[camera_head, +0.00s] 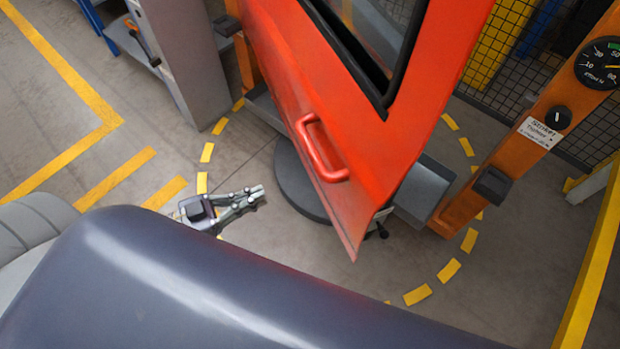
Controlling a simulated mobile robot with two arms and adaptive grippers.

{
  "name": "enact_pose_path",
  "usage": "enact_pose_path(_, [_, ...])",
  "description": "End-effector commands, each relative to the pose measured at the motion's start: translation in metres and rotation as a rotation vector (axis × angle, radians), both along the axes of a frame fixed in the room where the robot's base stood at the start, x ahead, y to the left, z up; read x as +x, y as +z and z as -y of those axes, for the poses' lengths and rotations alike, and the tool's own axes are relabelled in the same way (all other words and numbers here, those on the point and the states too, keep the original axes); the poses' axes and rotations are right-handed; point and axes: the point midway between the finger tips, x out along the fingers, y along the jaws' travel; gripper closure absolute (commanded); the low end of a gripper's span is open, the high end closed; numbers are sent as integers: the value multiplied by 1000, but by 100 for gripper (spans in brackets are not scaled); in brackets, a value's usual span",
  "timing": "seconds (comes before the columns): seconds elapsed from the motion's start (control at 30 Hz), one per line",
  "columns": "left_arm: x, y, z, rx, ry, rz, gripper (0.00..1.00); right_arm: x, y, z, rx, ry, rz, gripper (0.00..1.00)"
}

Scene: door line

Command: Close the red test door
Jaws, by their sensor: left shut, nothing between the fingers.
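The red test door (352,138) stands ajar in the middle of the head view, turned edge-on toward me. It has a red grab handle (319,150) on its face and a dark-framed window (375,35) above. My left gripper (258,192) is left of the door's lower part, apart from the handle in the picture. Its fingers are together with nothing between them. My right gripper is not in view.
An orange post (530,125) with a dial gauge (598,63) and a dark knob (558,118) stands on the right. A grey column (182,65) stands at the left. A dashed yellow circle (207,152) marks the floor around a dark round base (296,183). A yellow rail (590,275) runs along the right.

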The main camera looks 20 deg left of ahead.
Motion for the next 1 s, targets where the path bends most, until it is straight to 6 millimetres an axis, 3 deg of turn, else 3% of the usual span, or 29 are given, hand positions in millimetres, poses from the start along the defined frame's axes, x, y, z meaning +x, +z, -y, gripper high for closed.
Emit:
enact_pose_path(0.17, [3, 9, 11, -19, -20, 10, 100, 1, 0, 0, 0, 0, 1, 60])
enact_pose_path(0.7, [66, 11, 76, -18, -17, 13, 100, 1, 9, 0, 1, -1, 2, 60])
enact_pose_path(1.0, [90, 10, 102, -14, -17, 10, 100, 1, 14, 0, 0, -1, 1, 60])
